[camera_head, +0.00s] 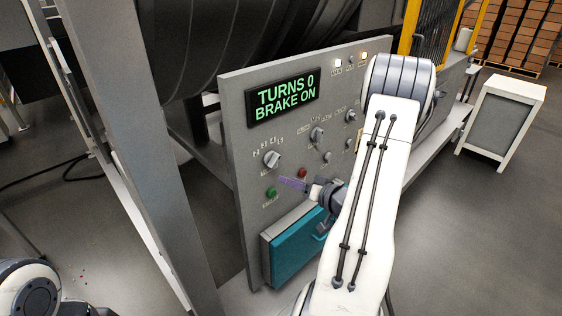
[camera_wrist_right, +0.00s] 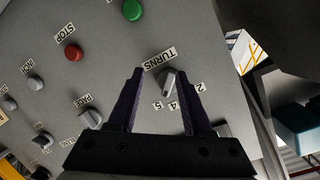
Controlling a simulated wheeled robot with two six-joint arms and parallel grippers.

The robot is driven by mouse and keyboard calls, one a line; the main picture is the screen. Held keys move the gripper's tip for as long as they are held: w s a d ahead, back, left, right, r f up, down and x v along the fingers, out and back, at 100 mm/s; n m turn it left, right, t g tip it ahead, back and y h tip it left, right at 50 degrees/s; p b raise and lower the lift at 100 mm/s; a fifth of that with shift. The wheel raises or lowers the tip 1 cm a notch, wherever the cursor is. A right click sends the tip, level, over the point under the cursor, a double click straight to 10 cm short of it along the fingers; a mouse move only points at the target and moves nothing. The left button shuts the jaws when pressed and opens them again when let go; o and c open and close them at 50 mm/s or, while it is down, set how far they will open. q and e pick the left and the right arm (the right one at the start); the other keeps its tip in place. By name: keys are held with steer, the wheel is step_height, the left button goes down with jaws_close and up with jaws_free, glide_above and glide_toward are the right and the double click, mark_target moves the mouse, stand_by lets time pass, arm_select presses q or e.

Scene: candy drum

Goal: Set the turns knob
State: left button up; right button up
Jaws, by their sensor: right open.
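The turns knob (camera_head: 271,158) is a grey pointer knob on the upright grey panel (camera_head: 232,130), with a scale of numbers beside it. In the right wrist view the knob (camera_wrist_right: 168,84) shows between the two dark purple fingers, with its TURNS label and the numbers. My right gripper (camera_head: 292,183) is open and empty, below and to the right of the knob in the head view, apart from it. The green display (camera_head: 284,97) reads TURNS 0, BRAKE ON. My left gripper is out of view; only part of my left arm shows at bottom left.
A green button (camera_head: 271,192) and a red stop button (camera_head: 302,172) sit near the knob. Other knobs (camera_head: 317,134) are further right. A teal box (camera_head: 291,255) juts out below. The dark drum (camera_head: 205,45) is behind the panel.

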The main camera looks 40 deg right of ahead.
mark_target(278, 161)
steer(key=s+d+r+m+t, duration=0.2)
steer(key=s+r+t, duration=0.1)
steer(key=s, duration=0.1)
steer(key=shift+y, duration=0.3)
steer(key=w+p, duration=0.1)
steer(key=w, duration=0.2)
steer(key=w+a+p, duration=0.1)
steer(key=w, duration=0.1)
steer(key=w+p, duration=0.2)
steer(key=w, duration=0.1)
steer(key=shift+w+a, duration=0.15)
steer(key=shift+w, duration=0.15)
steer(key=shift+w+f, duration=0.2)
steer(key=shift+w, duration=0.55)
jaws_close()
